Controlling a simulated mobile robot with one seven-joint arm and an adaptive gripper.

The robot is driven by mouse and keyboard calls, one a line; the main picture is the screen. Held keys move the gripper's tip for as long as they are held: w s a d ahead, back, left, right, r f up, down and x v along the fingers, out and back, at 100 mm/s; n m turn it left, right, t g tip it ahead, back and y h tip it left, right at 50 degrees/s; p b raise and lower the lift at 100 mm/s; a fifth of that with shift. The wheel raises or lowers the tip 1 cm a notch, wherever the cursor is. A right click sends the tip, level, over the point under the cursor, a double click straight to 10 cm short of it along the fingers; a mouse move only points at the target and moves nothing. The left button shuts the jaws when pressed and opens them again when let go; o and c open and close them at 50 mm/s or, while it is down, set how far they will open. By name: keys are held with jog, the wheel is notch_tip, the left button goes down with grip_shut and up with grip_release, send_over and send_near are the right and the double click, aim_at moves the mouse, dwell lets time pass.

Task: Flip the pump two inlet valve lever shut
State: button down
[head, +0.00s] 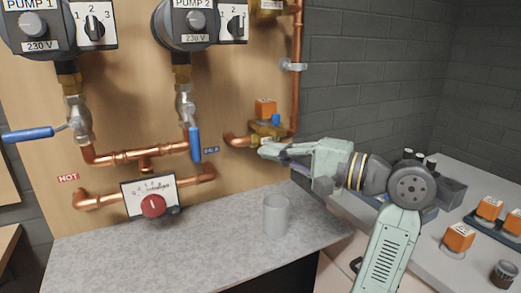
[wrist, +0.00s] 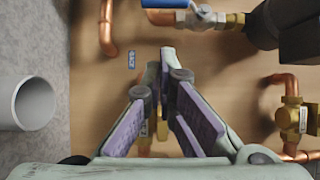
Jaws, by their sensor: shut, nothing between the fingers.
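The pump two inlet valve (head: 185,106) is a metal valve below the PUMP 2 unit (head: 196,22). Its blue lever (head: 195,144) hangs straight down, in line with the vertical pipe. In the wrist view the blue lever (wrist: 166,3) is cut by the top edge, beside the metal valve body (wrist: 205,17). My gripper (head: 262,151) is right of the lever, apart from it, in front of the board. In the wrist view my gripper (wrist: 168,54) has its fingertips together, empty, pointing toward the lever side.
Pump one's blue lever (head: 28,135) points left, across its pipe. Copper pipes (head: 140,153), a red-knobbed gauge (head: 153,204) and an orange-topped valve (head: 265,110) are nearby. A grey cup (head: 276,216) stands on the counter (head: 110,250). Orange boxes (head: 458,238) sit at right.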

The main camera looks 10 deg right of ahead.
aim_at(193, 134)
jog(key=w+a+p, duration=0.2)
jog(key=w+a, duration=0.2)
jog(key=a, duration=0.6)
jog(key=shift+w+a, duration=0.15)
jog(key=shift+w, duration=0.1)
